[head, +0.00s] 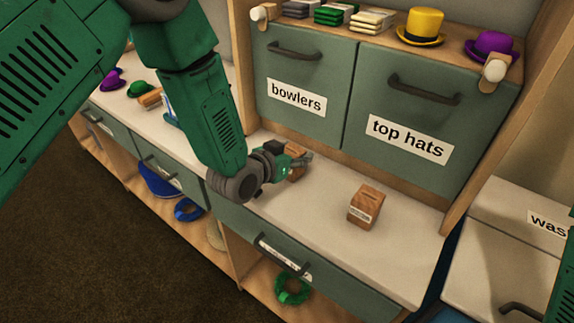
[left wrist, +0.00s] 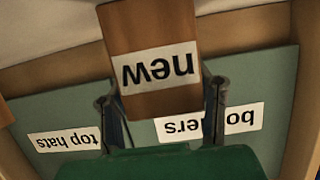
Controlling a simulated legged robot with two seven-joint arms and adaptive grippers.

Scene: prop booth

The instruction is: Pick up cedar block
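A brown wooden block with a white "new" label sits between my left gripper's two fingers in the left wrist view (left wrist: 155,105). The label appears upside down there. In the head view this block (head: 297,173) shows only partly behind my left gripper (head: 293,162), low over the counter. The fingers lie close along both sides of the block; whether they press on it I cannot tell. A second wooden block (head: 367,204) with a small label stands apart on the counter to the right. Which is cedar does not show. My right gripper is not in view.
The pale counter (head: 330,240) is clear around the second block. Behind it are the green "bowlers" drawer (head: 290,100) and "top hats" drawer (head: 400,125) with dark handles. Hats, including a yellow one (head: 423,25), stand on top. A wooden upright (head: 500,130) bounds the right.

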